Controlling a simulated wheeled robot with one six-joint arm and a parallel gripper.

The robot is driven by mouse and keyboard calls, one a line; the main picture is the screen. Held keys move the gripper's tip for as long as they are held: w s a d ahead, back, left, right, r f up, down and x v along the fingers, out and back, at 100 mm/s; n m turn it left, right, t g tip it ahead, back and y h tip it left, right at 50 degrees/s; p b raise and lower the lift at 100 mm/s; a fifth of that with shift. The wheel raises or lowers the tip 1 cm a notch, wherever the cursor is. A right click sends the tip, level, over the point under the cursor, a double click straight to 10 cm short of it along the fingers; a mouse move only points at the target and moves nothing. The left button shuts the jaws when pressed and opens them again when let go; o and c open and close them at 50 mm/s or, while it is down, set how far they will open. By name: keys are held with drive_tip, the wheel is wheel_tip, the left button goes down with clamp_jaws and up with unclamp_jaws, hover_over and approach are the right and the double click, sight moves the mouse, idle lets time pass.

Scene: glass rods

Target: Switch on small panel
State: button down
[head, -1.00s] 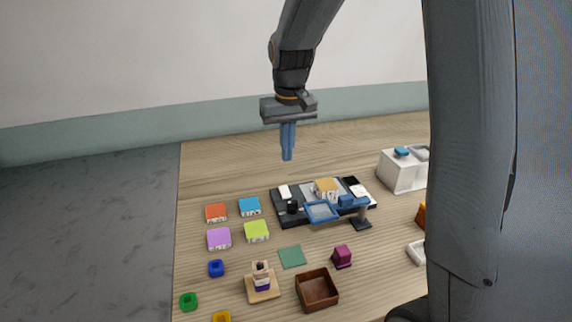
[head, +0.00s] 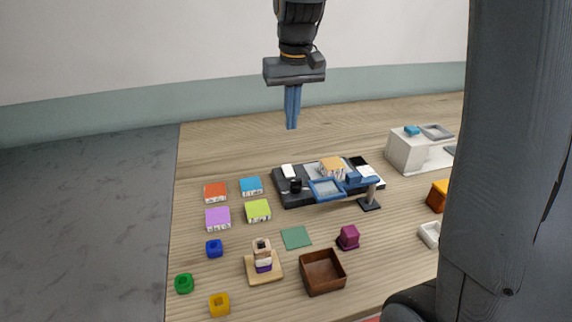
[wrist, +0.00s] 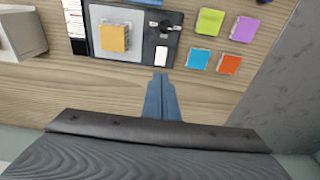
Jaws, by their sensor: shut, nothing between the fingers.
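A dark panel (head: 290,200) lies on the wooden table. Near its left end are a white piece (head: 288,171) like a switch and a black knob (head: 296,186). A tan block (head: 332,168) sits on its grey plate. In the wrist view the panel (wrist: 149,44) is at the top, with the white piece (wrist: 162,56) just beyond my fingertips and the knob (wrist: 160,27) farther off. My gripper (head: 291,127) is shut and empty, pointing down above the table, apart from the panel. Whether anything is switched on cannot be told.
A blue-framed magnifier (head: 327,190) on a stand overhangs the panel's front edge. Coloured boxes, such as a lime one (head: 258,210), lie left of it. A brown open box (head: 322,273) and a stacked toy (head: 263,257) are nearer. A white unit (head: 408,150) stands right. Table behind the panel is bare.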

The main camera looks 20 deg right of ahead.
sight(289, 167)
drive_tip(key=b, duration=0.3)
drive_tip(key=shift+w+d+f, duration=0.15)
drive_tip(key=shift+w+d, duration=0.05)
drive_tip(key=shift+w, duration=0.05)
drive_tip(key=shift+r+b, duration=0.2)
drive_tip(key=shift+b, duration=0.35)
drive_tip(key=shift+s, duration=0.1)
drive_tip(key=f, duration=0.4)
drive_tip(key=w+f+p, duration=0.1)
drive_tip(key=f, duration=0.4)
drive_tip(key=w+f, duration=0.1)
drive_tip(key=f, duration=0.4)
drive_tip(key=shift+w, duration=0.1)
drive_tip(key=shift+p, duration=0.4)
